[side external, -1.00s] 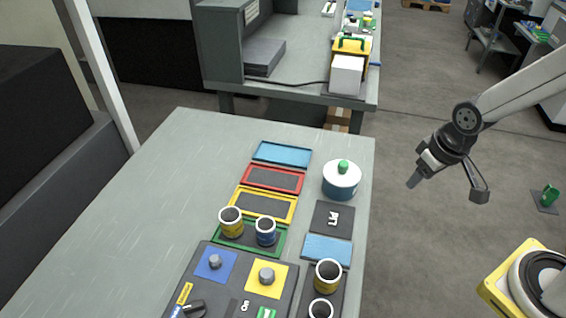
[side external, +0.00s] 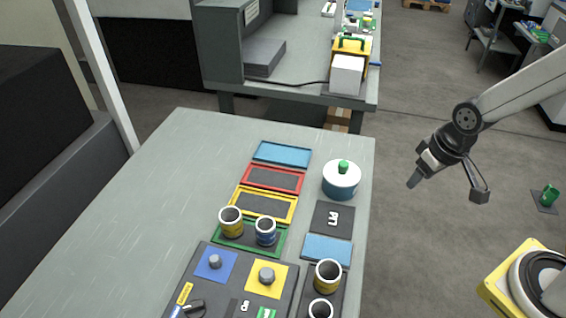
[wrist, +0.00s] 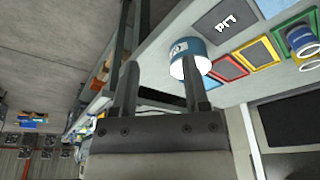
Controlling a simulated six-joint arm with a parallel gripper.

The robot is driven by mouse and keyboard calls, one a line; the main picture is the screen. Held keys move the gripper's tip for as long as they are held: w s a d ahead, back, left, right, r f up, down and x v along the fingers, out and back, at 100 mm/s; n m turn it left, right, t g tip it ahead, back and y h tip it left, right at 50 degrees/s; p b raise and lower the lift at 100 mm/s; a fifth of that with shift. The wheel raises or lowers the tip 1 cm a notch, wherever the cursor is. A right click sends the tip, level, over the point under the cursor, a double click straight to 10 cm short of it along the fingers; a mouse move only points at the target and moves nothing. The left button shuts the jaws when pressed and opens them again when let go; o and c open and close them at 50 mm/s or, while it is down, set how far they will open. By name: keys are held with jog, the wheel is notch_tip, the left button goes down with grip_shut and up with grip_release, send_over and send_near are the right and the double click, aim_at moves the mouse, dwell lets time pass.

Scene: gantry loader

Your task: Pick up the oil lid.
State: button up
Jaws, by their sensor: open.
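A round pot with a blue body and a white lid (side external: 342,166) topped by a green knob stands near the right edge of the grey table. I take this white lid to be the oil lid. In the wrist view the blue pot (wrist: 188,46) is near the top middle, partly behind a finger; its white part faces my gripper. My gripper (side external: 447,190) is open and empty, its two fingers wide apart, out past the table's right edge. It is to the right of the pot and not touching it. Both fingers also show in the wrist view (wrist: 159,80).
Blue, red, yellow and green trays (side external: 272,178) line up left of the pot. A yellow cup (side external: 231,228) and a blue cup (side external: 266,238) stand on the green one. A dark pad with white lettering (side external: 322,219) lies in front of the pot. The table's left side is clear.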

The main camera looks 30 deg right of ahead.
jog(key=shift+o, duration=0.2)
jog(key=shift+o, duration=1.3)
jog(key=shift+w, duration=0.15)
jog(key=n+g+y, duration=0.3)
jog(key=n+y, duration=0.2)
jog(key=n, duration=1.5)
send_near(344, 163)
jog(key=a+f, duration=0.2)
jog(key=shift+h, duration=0.3)
jog(key=shift+d+x, duration=0.2)
jog(key=shift+x, duration=3.6)
jog(key=shift+f, duration=0.1)
grip_shut()
